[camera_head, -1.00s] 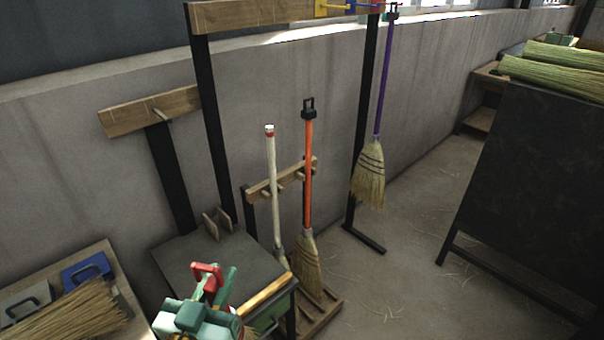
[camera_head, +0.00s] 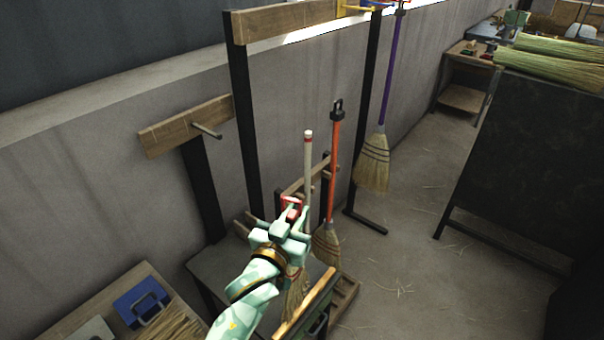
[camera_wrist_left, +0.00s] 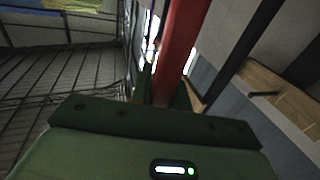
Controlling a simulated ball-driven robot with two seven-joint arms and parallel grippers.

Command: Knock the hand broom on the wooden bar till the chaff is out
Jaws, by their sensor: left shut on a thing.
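My left gripper (camera_head: 288,218) is shut on the hand broom, whose red handle end (camera_head: 292,201) sticks up above the fingers. The broom's straw head (camera_head: 294,292) hangs below the gripper, close to the wooden bar (camera_head: 306,302) on the near edge of the dark table. I cannot tell whether straw and bar touch. In the left wrist view the red handle (camera_wrist_left: 182,45) rises from my green gripper; the straw is hidden there. No chaff can be made out on the broom. My right gripper is not in view.
The dark table (camera_head: 212,266) stands below my arm. An upright white-handled broom (camera_head: 308,170) and an orange-handled broom (camera_head: 333,160) stand just behind the gripper. A purple-handled broom (camera_head: 388,80) hangs farther right. The floor (camera_head: 410,250) at right is open, with straw bits.

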